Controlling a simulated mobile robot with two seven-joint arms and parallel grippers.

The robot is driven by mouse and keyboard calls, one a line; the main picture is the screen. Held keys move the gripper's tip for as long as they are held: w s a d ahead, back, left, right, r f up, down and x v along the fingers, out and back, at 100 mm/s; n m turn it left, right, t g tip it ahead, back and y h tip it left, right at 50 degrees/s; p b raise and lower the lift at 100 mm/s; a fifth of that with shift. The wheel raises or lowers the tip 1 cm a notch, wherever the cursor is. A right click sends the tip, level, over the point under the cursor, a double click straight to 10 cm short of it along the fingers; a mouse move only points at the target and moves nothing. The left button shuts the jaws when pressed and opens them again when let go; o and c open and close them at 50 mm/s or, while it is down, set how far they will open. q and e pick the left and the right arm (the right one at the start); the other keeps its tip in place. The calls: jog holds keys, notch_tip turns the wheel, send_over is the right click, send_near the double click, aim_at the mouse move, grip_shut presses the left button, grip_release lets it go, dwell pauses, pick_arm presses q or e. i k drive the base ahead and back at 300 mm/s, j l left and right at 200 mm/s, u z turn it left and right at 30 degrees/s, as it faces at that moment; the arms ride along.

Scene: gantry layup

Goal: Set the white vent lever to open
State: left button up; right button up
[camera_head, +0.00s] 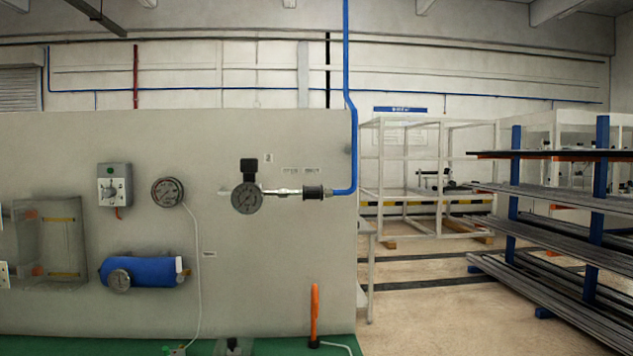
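I cannot make out a clearly white vent lever in this view. A grey wall panel (270,250) carries a dial gauge with a black knob (248,170) above it and a metal fitting (283,192) running right to a blue pipe (352,130). Left of it are a second round gauge (168,192) and a grey box with a dial switch (114,185). A blue cylinder (140,271) with a pale right end and a small gauge is mounted lower. An upright orange handle (314,312) stands near the panel's bottom right. Neither gripper shows.
A green surface (285,346) runs along the bottom, with a small dark object (233,347) on it. A thin white hose (198,270) hangs down the panel. At the right stand a white frame (408,180) and a rack of long bars (560,235), with open floor between.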

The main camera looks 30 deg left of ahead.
aim_at(180, 278)
jog(key=u, duration=1.55)
jog(key=j+u, duration=0.15)
jog(key=j, duration=0.15)
